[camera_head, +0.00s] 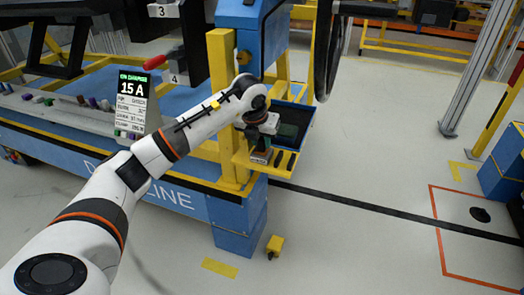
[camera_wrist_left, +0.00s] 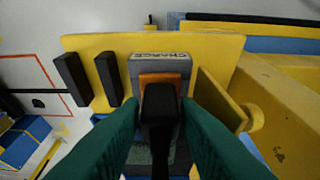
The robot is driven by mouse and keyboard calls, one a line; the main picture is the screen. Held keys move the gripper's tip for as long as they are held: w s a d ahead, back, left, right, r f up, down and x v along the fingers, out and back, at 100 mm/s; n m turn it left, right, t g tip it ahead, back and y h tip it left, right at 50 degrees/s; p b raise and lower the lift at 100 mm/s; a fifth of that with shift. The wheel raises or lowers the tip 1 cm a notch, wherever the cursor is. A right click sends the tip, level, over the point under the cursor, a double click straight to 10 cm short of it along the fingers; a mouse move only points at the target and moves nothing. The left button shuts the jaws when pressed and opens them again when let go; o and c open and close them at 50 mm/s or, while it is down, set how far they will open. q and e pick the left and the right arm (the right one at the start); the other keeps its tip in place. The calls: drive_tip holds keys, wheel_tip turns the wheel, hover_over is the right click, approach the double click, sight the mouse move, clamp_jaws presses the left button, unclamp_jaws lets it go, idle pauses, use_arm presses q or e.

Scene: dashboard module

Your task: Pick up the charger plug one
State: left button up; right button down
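The charger plug (camera_wrist_left: 160,103) is a black handle with an orange part at its far end. In the left wrist view it stands at a grey block (camera_wrist_left: 160,64) with lettering that seems to read CHARGE, on a yellow shelf. My left gripper (camera_wrist_left: 162,108) has its two green fingers spread on either side of the plug. A narrow gap seems to show beside the handle, and contact is not clear. In the head view my left gripper (camera_head: 260,145) is over the yellow shelf, largely hiding the plug. My right gripper is not in view.
The yellow shelf (camera_head: 241,160) is fixed beside a yellow post (camera_head: 228,80). Two black upright pieces (camera_wrist_left: 89,80) stand left of the plug in the wrist view. A dark tray (camera_head: 290,125) lies behind the gripper. A display (camera_head: 131,95) reads 15 A.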

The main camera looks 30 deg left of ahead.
use_arm(q)
drive_tip(key=shift+w+a+f, duration=0.1)
drive_tip(key=shift+w+f, duration=0.1)
drive_tip(key=shift+f, duration=0.35)
clamp_jaws()
drive_tip(key=shift+r, duration=0.1)
